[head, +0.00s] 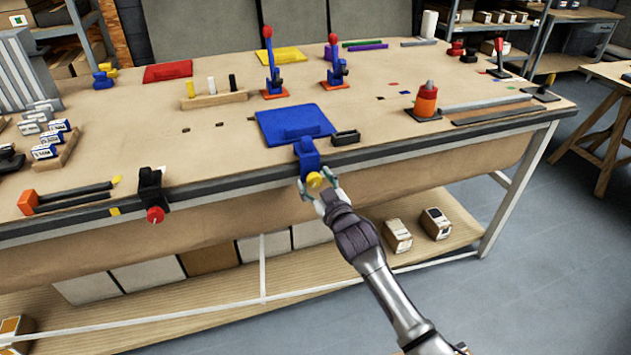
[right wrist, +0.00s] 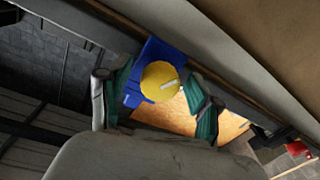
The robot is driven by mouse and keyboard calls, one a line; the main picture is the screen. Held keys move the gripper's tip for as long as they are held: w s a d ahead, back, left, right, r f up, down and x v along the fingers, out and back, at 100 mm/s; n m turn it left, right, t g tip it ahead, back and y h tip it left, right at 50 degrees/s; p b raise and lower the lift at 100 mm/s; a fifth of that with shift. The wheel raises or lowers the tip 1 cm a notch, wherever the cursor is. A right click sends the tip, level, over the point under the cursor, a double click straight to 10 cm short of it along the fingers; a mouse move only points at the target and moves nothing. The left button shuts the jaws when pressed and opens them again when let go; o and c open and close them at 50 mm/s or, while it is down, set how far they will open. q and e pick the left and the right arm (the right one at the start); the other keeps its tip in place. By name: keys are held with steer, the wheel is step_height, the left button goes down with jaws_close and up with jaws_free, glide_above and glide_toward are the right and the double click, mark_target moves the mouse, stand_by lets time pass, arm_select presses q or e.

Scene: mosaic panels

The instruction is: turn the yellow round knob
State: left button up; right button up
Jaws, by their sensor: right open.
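The yellow round knob (head: 314,180) sits on the front of a blue clamp (head: 307,155) at the table's front edge. In the right wrist view the yellow knob (right wrist: 161,82) shows a pale pointer mark on its face, with the blue clamp (right wrist: 155,52) behind it. My right gripper (head: 319,187) is open at the knob, with its green-padded fingers on either side. In the right wrist view the fingers of my right gripper (right wrist: 158,100) stand apart from the knob, with gaps on both sides. My left gripper is not in view.
A black clamp with a red knob (head: 155,215) is on the same edge to the left. A blue panel (head: 295,125) and a black handle (head: 346,137) lie behind the blue clamp. Floor in front of the table is free at right.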

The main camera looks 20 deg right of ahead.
steer(key=c, duration=1.2)
steer(key=shift+o, duration=0.2)
steer(key=shift+n, duration=0.3)
steer(key=shift+n+p, duration=0.6)
steer(key=shift+n, duration=0.3)
steer(key=n+p, duration=0.1)
steer(key=n, duration=0.1)
steer(key=shift+r+n, duration=0.1)
steer(key=shift+n, duration=0.2)
steer(key=n, duration=0.3)
steer(key=n+p, duration=0.1)
steer(key=n, duration=0.2)
steer(key=shift+g+h, duration=0.3)
steer(key=shift+g, duration=0.1)
steer(key=n+p, duration=0.1)
steer(key=n, duration=0.5)
steer(key=shift+h, duration=0.3)
steer(key=n+p, duration=0.1)
steer(key=n, duration=0.4)
steer(key=shift+h, duration=0.3)
steer(key=shift+n, duration=0.5)
